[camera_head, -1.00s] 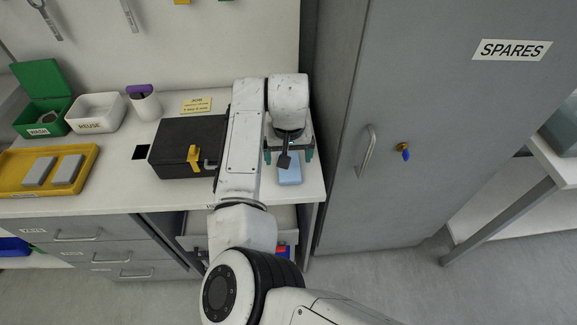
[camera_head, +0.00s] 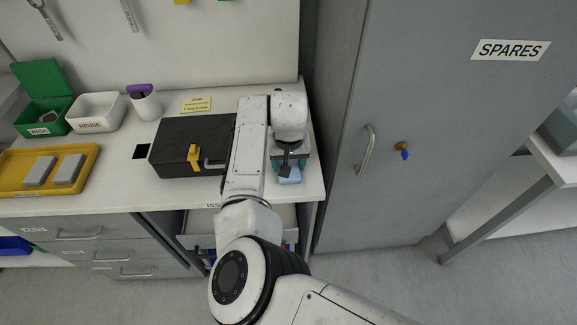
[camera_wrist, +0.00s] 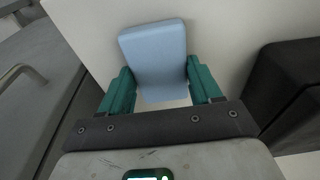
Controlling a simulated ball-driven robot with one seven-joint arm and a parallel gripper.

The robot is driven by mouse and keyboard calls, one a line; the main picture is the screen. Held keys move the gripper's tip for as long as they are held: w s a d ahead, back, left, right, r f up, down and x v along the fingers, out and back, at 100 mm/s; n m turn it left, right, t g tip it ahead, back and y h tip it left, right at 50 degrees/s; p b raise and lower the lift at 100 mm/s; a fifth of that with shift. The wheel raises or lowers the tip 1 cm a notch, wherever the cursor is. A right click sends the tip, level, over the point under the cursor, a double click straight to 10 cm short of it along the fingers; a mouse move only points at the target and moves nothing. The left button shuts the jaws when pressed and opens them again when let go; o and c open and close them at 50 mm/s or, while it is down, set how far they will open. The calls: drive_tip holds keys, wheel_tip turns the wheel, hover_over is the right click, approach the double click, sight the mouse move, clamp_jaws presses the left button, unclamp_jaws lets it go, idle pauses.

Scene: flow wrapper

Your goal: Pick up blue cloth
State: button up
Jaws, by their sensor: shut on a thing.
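The blue cloth (camera_head: 290,177) is a light-blue folded block at the right end of the white worktop. It also shows in the wrist view (camera_wrist: 153,50), between two teal fingers. My gripper (camera_head: 288,166) is shut on the cloth, with one finger at each side, and it also shows in the wrist view (camera_wrist: 160,84). The cloth's near end sits between the fingers and its far end sticks out past them. I cannot tell whether its underside is touching the worktop.
A black case (camera_head: 184,141) with a yellow latch stands just left of my arm. The grey SPARES cabinet (camera_head: 400,200) rises close on the right. A yellow tray (camera_head: 18,187), white REUSE bin (camera_head: 96,122), green box (camera_head: 38,122) and white cup (camera_head: 147,108) are farther left. An open drawer lies below.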

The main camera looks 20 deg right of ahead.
drive_tip(key=c, duration=0.5)
drive_tip(key=shift+r, duration=0.1)
drive_tip(key=shift+r, duration=0.45)
drive_tip(key=r, duration=0.2)
drive_tip(key=shift+s+a+r+b, duration=0.1)
drive_tip(key=shift+s+r+b, duration=0.1)
drive_tip(key=shift+r+b, duration=0.15)
drive_tip(key=s+a+r, duration=0.1)
drive_tip(key=s+r, duration=0.2)
drive_tip(key=s, duration=0.1)
drive_tip(key=s+a+r+b, duration=0.1)
drive_tip(key=s+r, duration=0.2)
drive_tip(key=s, duration=0.1)
drive_tip(key=s+a+r, duration=0.2)
drive_tip(key=s+r, duration=0.1)
drive_tip(key=s, duration=0.2)
drive_tip(key=shift+r, duration=0.15)
